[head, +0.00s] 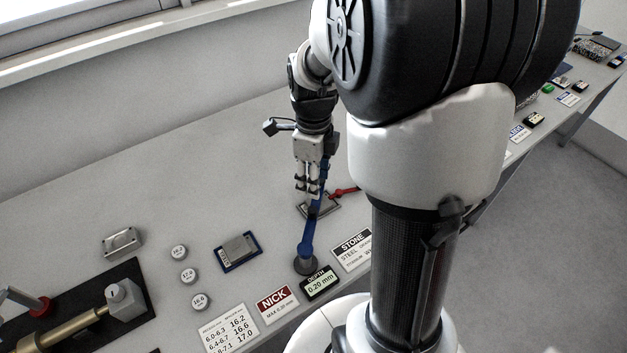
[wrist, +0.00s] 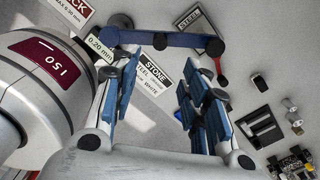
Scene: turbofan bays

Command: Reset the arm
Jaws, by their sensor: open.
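My gripper (head: 308,188) hangs fingers down over the grey bench, in front of my large white and black arm. In the wrist view its two blue-padded fingers (wrist: 163,75) are spread apart with nothing held between them. A blue bar (head: 308,235) with a dark round base stands just below and in front of the gripper; it also shows across the top of the wrist view (wrist: 165,40). A red handle (head: 345,191) lies beside the fingertips. I cannot tell from these views whether a finger touches the bar.
On the bench are a grey block on a blue plate (head: 238,251), several round weights (head: 188,275), a NICK card (head: 277,304), a depth display (head: 320,284) and a STONE card (head: 352,249). A dark fixture mat (head: 130,275) lies left. Bench behind the gripper is clear up to the wall.

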